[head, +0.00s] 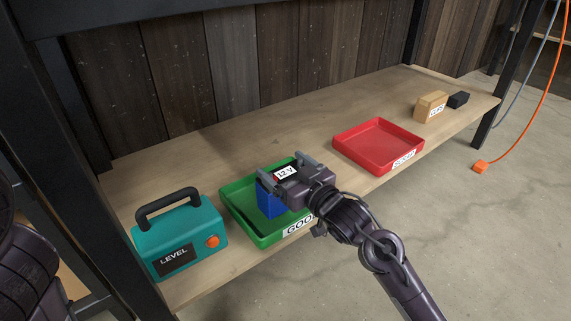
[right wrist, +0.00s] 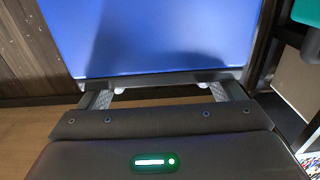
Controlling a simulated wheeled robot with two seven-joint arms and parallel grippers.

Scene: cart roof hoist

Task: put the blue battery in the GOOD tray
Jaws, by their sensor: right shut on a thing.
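The blue battery (head: 269,203) carries a white "12 V" label on its top. My right gripper (head: 283,178) is shut on it. In the right wrist view the blue battery (right wrist: 150,38) fills the space ahead of the fingers. The green GOOD tray (head: 238,206) stands on the wooden shelf, and the battery is over or inside it; whether it touches the tray floor I cannot tell. The gripper and battery hide part of the tray. Part of my left arm shows at the left edge, but its gripper is not in view.
A teal LEVEL box (head: 178,236) with a black handle stands left of the GOOD tray. A red, empty SCRAP tray (head: 378,145) is to the right. A tan box (head: 430,107) and a small black block (head: 458,100) sit farther right. Dark posts frame the shelf (head: 225,145).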

